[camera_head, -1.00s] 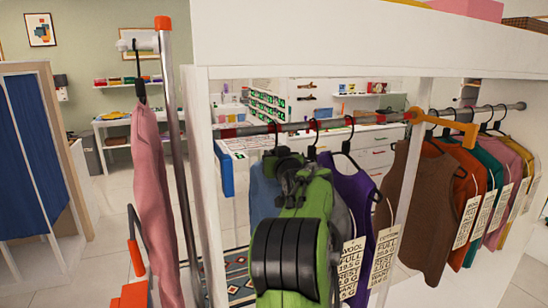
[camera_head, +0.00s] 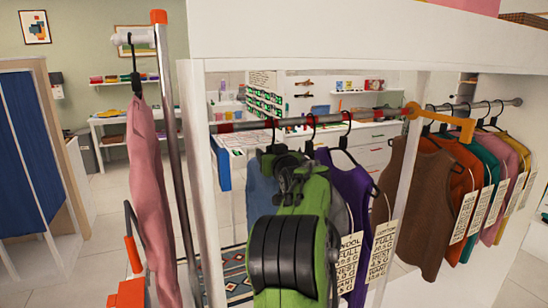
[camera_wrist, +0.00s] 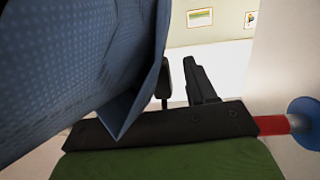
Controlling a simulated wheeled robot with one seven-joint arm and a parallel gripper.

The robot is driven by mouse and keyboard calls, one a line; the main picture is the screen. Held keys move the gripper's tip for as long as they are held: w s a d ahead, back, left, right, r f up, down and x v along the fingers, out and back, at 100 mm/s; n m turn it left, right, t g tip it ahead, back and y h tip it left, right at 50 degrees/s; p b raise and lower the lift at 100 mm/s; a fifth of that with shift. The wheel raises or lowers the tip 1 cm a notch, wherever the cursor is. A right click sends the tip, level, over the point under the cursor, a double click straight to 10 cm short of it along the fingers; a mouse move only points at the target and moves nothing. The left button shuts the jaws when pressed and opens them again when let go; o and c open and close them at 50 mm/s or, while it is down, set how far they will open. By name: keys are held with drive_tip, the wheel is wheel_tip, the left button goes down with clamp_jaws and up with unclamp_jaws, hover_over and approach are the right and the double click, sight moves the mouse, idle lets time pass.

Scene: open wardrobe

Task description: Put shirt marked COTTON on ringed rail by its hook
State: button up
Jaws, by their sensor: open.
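The rail (camera_head: 385,119) with a red ring (camera_head: 225,127) near its left end carries several shirts. The tag reading COTTON (camera_head: 382,250) hangs beside the purple shirt (camera_head: 355,195) and seems to be its tag; a WOOL tag (camera_head: 349,262) hangs just left of it. My gripper (camera_head: 290,165) is below the rail, in front of a blue shirt (camera_head: 260,190). In the wrist view my gripper (camera_wrist: 184,82) has its fingers apart with nothing seen between them, and the blue shirt (camera_wrist: 75,70) fills the left. My green arm hides part of the shirts.
An orange bracket (camera_head: 440,122) and a white post (camera_head: 403,185) stand right of the purple shirt. Beyond are brown (camera_head: 415,205), orange, teal, pink and yellow tagged shirts. At left, a pink garment (camera_head: 150,190) hangs from a separate stand with a metal pole (camera_head: 172,130).

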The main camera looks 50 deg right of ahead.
drive_tip(key=b+v, duration=0.2)
drive_tip(key=v, duration=1.3)
drive_tip(key=shift+s, duration=0.2)
drive_tip(key=shift+a, duration=0.2)
